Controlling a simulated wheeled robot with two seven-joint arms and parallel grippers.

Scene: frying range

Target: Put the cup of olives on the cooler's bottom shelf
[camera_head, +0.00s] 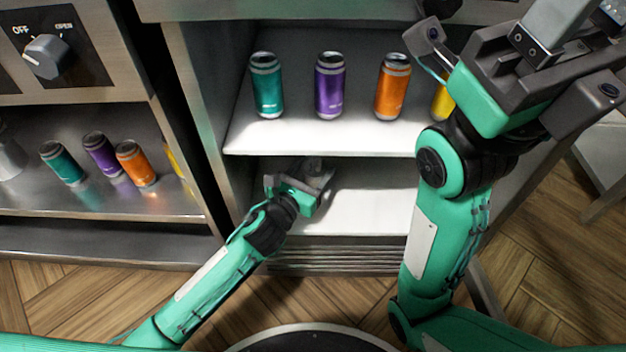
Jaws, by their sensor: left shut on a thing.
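My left gripper (318,182) reaches into the lower compartment of the open cooler, just above the white bottom shelf (372,207). It is shut on a small greyish thing (313,164), which I take to be the cup of olives. The gripper hides most of it, and no olives can be made out. I cannot tell whether its base touches the shelf. My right gripper (520,45) is raised at the upper right, in front of the cooler and away from the cup. Its fingertips are not clear, so its opening cannot be judged.
The upper shelf (320,137) holds a teal can (266,88), a purple can (330,88), an orange can (391,90) and a partly hidden yellow can (440,103). The bottom shelf is bare right of my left gripper. A steel counter (100,205) stands left.

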